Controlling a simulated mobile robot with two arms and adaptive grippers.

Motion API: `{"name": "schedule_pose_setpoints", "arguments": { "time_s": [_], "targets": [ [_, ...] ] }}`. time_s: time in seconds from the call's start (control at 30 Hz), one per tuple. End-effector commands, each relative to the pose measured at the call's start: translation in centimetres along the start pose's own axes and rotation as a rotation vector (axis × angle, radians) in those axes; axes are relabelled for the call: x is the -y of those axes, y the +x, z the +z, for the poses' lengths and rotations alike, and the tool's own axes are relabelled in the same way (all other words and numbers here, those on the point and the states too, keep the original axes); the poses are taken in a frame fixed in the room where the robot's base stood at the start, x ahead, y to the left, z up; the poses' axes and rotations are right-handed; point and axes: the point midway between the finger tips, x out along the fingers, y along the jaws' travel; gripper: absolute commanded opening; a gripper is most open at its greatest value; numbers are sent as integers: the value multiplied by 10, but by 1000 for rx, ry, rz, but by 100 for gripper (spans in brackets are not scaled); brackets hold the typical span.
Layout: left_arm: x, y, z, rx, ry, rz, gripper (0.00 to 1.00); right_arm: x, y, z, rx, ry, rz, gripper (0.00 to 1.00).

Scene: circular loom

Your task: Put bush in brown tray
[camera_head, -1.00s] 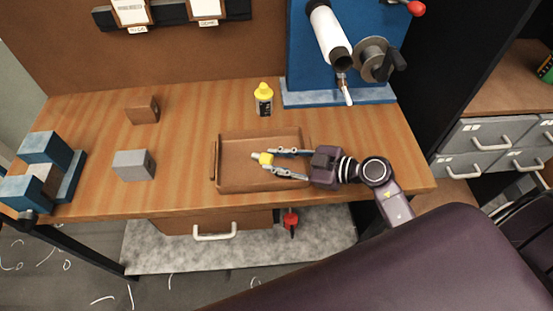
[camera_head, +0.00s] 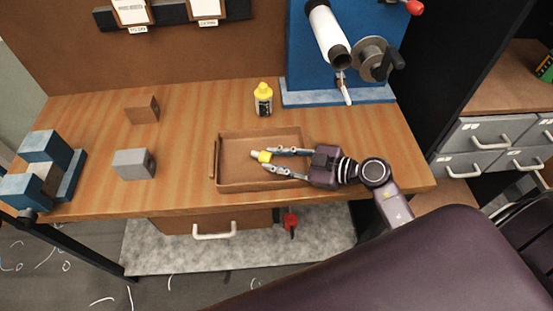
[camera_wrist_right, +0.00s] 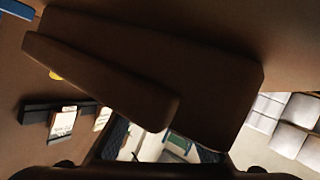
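The bush is a small yellow piece with a pale end (camera_head: 264,156), seen in the head view over the middle of the brown tray (camera_head: 235,187). My right gripper (camera_head: 266,158) reaches over the tray from the right. Its fingers lean inward, and their tips lie on either side of the bush, appearing shut on it. I cannot tell whether the bush touches the tray floor. The tray is a shallow open box near the front edge of the workbench. In the right wrist view dark brown slabs fill much of the picture, and the bush is not clear there. My left gripper is not in view.
A yellow-capped bottle (camera_head: 263,100) stands behind the tray. A grey block (camera_head: 134,164) and a brown block (camera_head: 142,109) stand to its left. A blue fixture (camera_head: 45,165) is at the far left, and a blue machine (camera_head: 305,55) stands behind. Bench between blocks and tray is clear.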

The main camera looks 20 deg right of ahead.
Motion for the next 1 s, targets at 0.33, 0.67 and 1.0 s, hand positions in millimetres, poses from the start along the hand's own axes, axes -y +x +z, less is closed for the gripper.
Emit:
{"name": "schedule_pose_setpoints", "arguments": {
  "time_s": [0.33, 0.67, 1.0],
  "targets": [
    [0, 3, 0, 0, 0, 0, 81, 18, 3, 22, 34, 14, -33, 43],
    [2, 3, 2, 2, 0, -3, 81, 18, -7, 21, 33, 12, -31, 43],
    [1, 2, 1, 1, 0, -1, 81, 8, -60, 10, 15, 2, -8, 43]
  ]
}}
